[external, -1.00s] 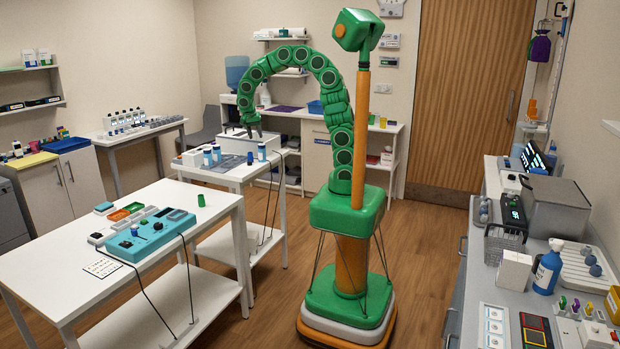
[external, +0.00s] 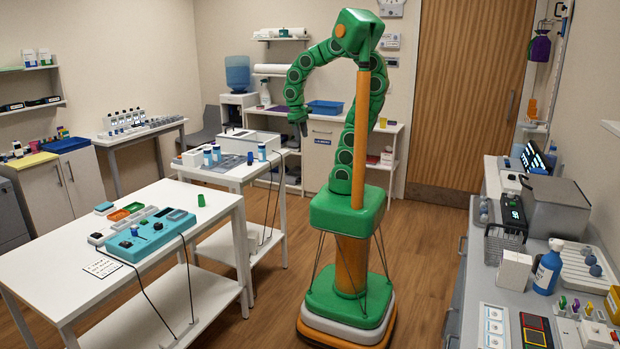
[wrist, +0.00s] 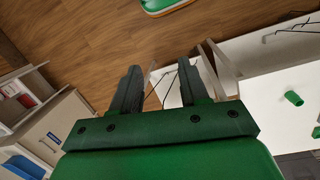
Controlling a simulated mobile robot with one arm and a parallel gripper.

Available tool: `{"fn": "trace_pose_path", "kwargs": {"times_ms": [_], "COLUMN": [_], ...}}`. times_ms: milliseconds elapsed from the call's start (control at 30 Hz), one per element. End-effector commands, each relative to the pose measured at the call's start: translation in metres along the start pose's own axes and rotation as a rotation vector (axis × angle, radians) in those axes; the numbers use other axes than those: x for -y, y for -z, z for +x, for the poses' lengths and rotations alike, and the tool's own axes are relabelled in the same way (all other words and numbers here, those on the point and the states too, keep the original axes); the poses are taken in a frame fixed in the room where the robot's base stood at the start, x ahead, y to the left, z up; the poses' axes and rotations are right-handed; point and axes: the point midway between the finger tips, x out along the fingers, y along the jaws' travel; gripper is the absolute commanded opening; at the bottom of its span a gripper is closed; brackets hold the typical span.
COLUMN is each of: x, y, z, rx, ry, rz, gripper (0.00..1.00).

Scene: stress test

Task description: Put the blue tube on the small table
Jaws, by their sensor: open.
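A small dark blue cylinder (external: 250,158), likely the blue tube, stands on the smaller white table (external: 236,175), near its right edge. It is too small to make out in detail. My gripper (external: 303,127) hangs in the air to the right of that table, apart from it. In the wrist view my gripper (wrist: 158,78) has its two dark fingers spread, with nothing between them. A green tube (external: 201,200) stands on the larger front table (external: 170,275); a green tube also shows in the wrist view (wrist: 293,98) on a white top.
Blue-capped bottles (external: 207,158) and a white box (external: 248,142) crowd the smaller table. A teal device (external: 152,232) with cables sits on the front table. A shelf unit with a blue tray (external: 325,107) stands behind my arm. The wooden floor is clear in front.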

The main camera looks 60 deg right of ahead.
Motion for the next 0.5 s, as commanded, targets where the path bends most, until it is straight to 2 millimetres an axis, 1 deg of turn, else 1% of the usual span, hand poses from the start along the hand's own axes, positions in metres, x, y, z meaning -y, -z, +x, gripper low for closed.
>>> {"fn": "trace_pose_path", "kwargs": {"times_ms": [33, 200, 333, 500], "x": [-0.002, -0.005, -0.005, -0.004], "y": [-0.014, -0.047, -0.061, -0.067], "z": [0.003, 0.011, 0.017, 0.018], "rx": [0.003, 0.011, 0.016, 0.015], "ry": [0.010, 0.042, 0.061, 0.069], "rz": [-0.034, -0.148, -0.200, -0.224], "gripper": [0.44, 0.44, 0.44, 0.44]}}
